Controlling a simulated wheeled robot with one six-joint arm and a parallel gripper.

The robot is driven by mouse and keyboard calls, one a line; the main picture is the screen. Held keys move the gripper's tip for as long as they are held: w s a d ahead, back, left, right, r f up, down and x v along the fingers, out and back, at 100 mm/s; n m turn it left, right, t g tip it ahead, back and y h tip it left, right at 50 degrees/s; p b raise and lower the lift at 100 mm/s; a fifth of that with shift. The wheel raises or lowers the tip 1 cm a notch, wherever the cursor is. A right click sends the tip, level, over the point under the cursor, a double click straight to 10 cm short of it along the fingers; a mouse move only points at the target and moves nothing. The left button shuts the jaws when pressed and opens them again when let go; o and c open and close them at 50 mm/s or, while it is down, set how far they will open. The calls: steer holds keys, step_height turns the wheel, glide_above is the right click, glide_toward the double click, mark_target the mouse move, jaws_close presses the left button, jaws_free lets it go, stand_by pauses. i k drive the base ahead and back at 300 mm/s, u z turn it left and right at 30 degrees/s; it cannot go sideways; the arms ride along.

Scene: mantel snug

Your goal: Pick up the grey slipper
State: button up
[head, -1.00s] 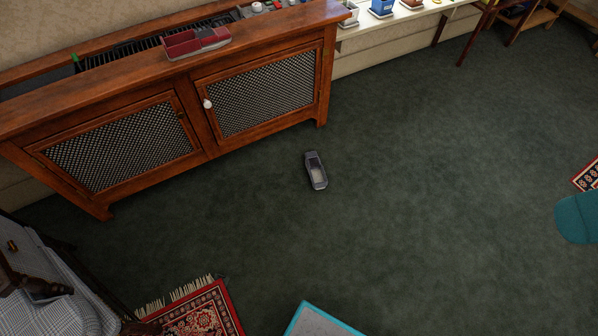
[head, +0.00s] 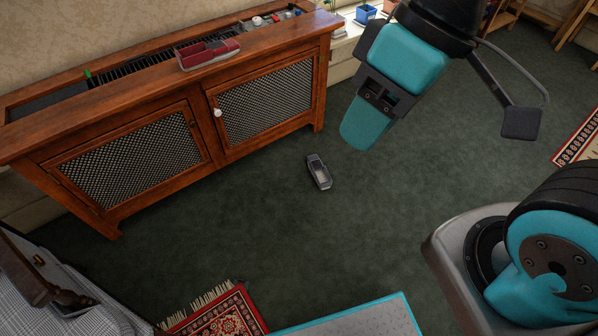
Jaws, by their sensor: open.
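The grey slipper (head: 319,172) lies on the dark green carpet in the head view, in front of the right end of the wooden radiator cabinet. It looks small, with a paler inside. My gripper (head: 368,122) is in the upper middle of the view, above and to the right of the slipper in the picture. It is open and holds nothing that I can see. Its teal finger points down and left; the other finger is hard to make out. The slipper is fully visible and apart from the gripper.
The wooden cabinet (head: 165,130) with mesh doors stands along the wall, a red tray (head: 208,54) on its top. A fringed red rug (head: 222,318) lies at the bottom, near a checked chair (head: 40,300). Open carpet surrounds the slipper. Another patterned rug (head: 580,140) is at the right.

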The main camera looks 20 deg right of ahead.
mark_target(323, 178)
steer(key=i, duration=1.65)
